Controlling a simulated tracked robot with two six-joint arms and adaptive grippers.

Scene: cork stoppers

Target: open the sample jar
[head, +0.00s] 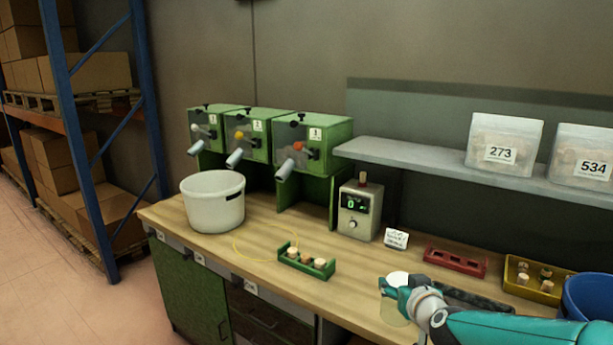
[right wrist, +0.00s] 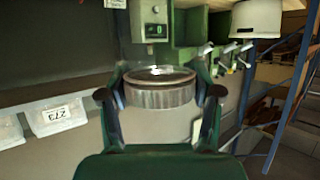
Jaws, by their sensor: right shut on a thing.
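The sample jar (head: 393,314) is a pale, see-through jar near the front of the bench, low in the head view. Its round lid (head: 398,278) is on it and looks whitish from above. My left gripper is not in view.
Near the jar are a green rack (head: 306,268) with corks, a red rack (head: 455,262), a yellow tray (head: 540,292) and a blue bin (head: 590,296). A white pot (head: 213,207) and a meter (head: 359,210) stand farther left. The bench between pot and green rack holds a thin yellow loop.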

